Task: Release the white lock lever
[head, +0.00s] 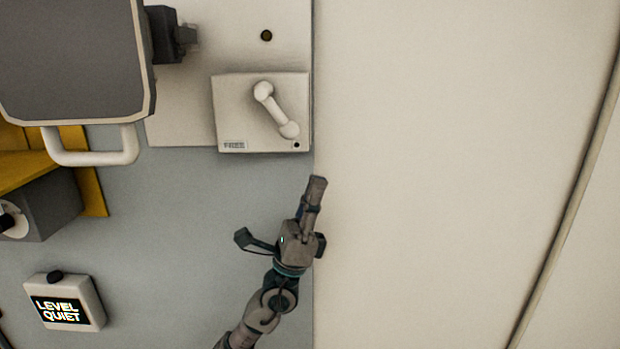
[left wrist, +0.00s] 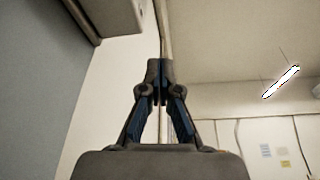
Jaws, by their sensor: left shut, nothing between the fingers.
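The white lock lever (head: 276,112) sits on a pale square plate (head: 228,100) on the wall, at the upper middle of the head view. The lever slants from its round upper-left end down to the lower right, near a small dark dot. A small label (head: 233,145) at the plate's lower left is hard to read. My left gripper (head: 317,183) is below and slightly right of the plate, apart from the lever, its fingers pointing up. In the left wrist view its fingers (left wrist: 159,68) are together with nothing between them. The lever does not show there.
A dark grey panel (head: 70,55) with a white handle (head: 95,158) juts out at the upper left. A small display box (head: 68,300) reads "LEVEL QUIET". A yellow bracket (head: 92,185) holds a grey block. The pale wall (head: 450,150) to the right is clear.

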